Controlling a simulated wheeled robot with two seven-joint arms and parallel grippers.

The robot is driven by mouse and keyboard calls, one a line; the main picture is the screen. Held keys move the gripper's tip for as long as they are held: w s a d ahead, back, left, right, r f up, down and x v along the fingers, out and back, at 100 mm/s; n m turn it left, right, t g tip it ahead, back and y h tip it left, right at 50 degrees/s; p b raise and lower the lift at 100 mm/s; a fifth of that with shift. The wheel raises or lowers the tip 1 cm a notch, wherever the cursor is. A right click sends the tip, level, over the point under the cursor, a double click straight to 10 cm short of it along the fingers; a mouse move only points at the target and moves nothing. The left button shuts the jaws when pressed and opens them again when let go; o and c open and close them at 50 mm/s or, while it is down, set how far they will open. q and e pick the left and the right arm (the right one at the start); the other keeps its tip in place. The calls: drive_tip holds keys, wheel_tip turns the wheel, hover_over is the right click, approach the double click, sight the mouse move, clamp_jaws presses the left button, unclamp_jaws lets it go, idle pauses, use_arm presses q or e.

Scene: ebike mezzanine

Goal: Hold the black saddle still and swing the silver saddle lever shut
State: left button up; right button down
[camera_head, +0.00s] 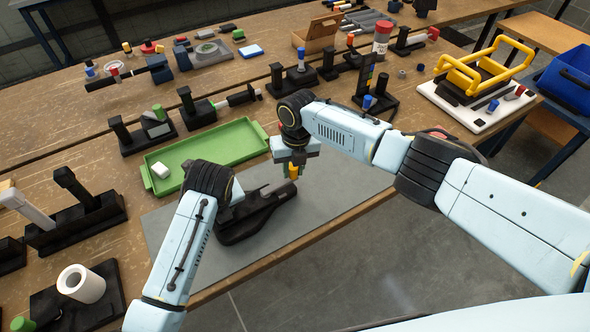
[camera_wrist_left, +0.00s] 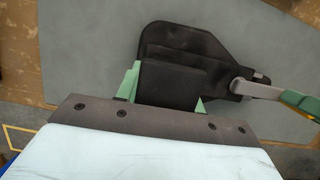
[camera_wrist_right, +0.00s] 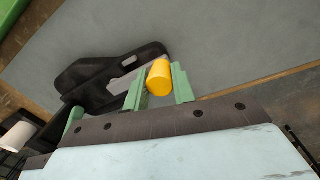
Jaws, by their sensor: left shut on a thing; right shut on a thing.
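The black saddle (camera_head: 243,226) lies on the grey mat (camera_head: 322,205) in the head view, and its wide end fills the middle of the left wrist view (camera_wrist_left: 211,50). My left gripper (camera_wrist_left: 168,85) is shut on a raised black block of the saddle, a green finger on each side. The silver saddle lever (camera_wrist_left: 262,92) slopes up from the saddle, with a yellow tip (camera_wrist_right: 158,78). My right gripper (camera_head: 293,170) is shut on that yellow tip, its green fingers either side in the right wrist view. My left arm hides part of the saddle in the head view.
Black stands line the left, and a white roll (camera_head: 82,284) stands at the front left. The mat's right part is clear.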

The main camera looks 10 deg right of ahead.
drive_tip(key=shift+w+d, duration=0.1)
drive_tip(key=shift+d, duration=0.1)
use_arm(q)
drive_tip(key=shift+a, duration=0.1)
use_arm(e)
drive_tip(key=shift+w+a+n, duration=0.3)
drive_tip(key=shift+w+n, duration=0.3)
drive_tip(key=shift+n, duration=0.3)
drive_tip(key=c, duration=1.1)
unclamp_jaws()
drive_tip(key=shift+a, duration=0.1)
drive_tip(key=shift+r, duration=0.15)
drive_tip(key=shift+s+a+r, duration=0.1)
drive_tip(key=shift+r, duration=3.25)
use_arm(q)
drive_tip(key=o, duration=1.4)
drive_tip(key=shift+c, duration=0.2)
